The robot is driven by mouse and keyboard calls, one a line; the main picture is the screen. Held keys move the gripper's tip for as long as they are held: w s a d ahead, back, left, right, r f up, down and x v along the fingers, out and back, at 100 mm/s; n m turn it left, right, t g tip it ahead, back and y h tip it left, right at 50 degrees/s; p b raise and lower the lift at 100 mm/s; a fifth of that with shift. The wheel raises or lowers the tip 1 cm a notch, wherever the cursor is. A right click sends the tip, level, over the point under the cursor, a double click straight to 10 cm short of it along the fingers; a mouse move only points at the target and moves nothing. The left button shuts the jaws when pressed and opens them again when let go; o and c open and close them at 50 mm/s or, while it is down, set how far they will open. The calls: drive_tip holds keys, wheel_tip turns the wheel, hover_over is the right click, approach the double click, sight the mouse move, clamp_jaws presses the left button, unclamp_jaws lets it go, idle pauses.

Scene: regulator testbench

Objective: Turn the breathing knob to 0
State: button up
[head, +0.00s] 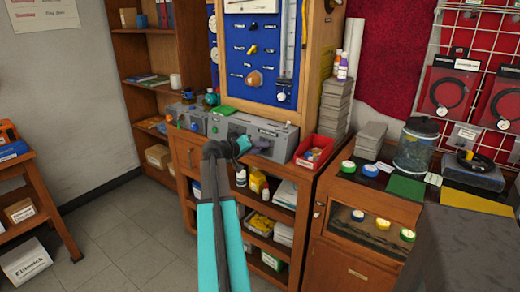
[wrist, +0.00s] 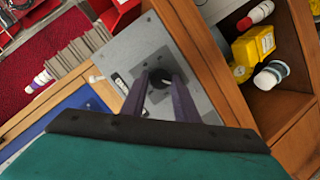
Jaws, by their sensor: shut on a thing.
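The grey bench unit (head: 284,143) sits on the wooden cabinet below the blue panel; its front also shows in the wrist view (wrist: 195,70). In the wrist view my gripper (wrist: 161,88) has its two fingers closed around a small dark round knob (wrist: 160,77) on this grey face. The fingers hide part of the knob, and its pointer and scale cannot be read. A small dark label with light print (wrist: 119,84) is beside it. In the head view my gripper (head: 248,143) is at the front of the unit and hides the knob.
A second grey unit (head: 187,120) with coloured knobs stands to the left. Above is a blue panel (head: 237,62) with several knobs and a gauge tube. A red bin (head: 314,151) stands close on the right. Open shelves below hold bottles and a yellow container (head: 258,182).

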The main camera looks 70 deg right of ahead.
drive_tip(key=shift+a+f, duration=0.1)
drive_tip(key=o, duration=1.1)
drive_tip(key=shift+c, duration=0.2)
drive_tip(key=b+v, duration=0.1)
drive_tip(key=v, duration=1.3)
